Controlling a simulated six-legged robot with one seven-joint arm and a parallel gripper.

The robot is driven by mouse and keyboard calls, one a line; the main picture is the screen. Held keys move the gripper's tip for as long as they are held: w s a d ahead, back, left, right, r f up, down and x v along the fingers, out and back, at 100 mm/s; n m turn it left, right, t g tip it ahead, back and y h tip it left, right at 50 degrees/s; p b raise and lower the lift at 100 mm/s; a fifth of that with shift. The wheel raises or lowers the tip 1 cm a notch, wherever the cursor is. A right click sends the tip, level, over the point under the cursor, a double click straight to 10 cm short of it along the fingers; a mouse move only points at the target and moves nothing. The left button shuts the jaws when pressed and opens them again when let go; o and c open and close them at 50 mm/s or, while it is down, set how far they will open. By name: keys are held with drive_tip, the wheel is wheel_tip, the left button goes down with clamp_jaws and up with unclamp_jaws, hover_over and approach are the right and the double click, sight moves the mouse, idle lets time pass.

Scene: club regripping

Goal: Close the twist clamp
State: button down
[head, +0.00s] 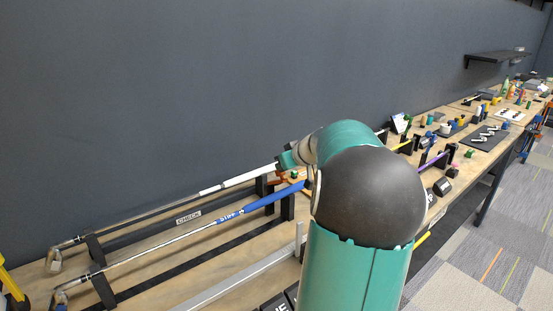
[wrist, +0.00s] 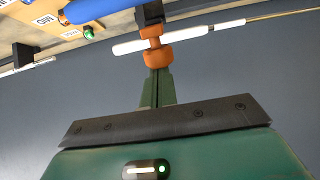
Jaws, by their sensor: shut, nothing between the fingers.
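The twist clamp (wrist: 158,58) shows in the wrist view as orange rounded parts on both sides of a white club grip (wrist: 195,34), beside a black support. In the head view the white grip (head: 245,177) belongs to the rear club, and a little orange (head: 279,181) shows near its right end. My gripper (wrist: 156,76) is shut and empty, its green fingers pointing at the nearer orange part. The tips are at or very near that part; I cannot tell whether they touch. In the head view my arm hides the fingertips.
A blue-gripped club (head: 272,198) lies in black supports in front of the white-gripped one. The blue grip (wrist: 95,10) also shows in the wrist view. A grey wall stands close behind. Tools and small parts crowd the bench to the right.

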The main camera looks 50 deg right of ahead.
sight(286, 180)
drive_tip(key=s+f, duration=0.1)
drive_tip(key=s+a+f, duration=0.1)
drive_tip(key=s+f, duration=0.1)
drive_tip(key=shift+s+f, duration=0.15)
drive_tip(key=shift+f, duration=0.05)
drive_tip(key=shift+r, duration=0.1)
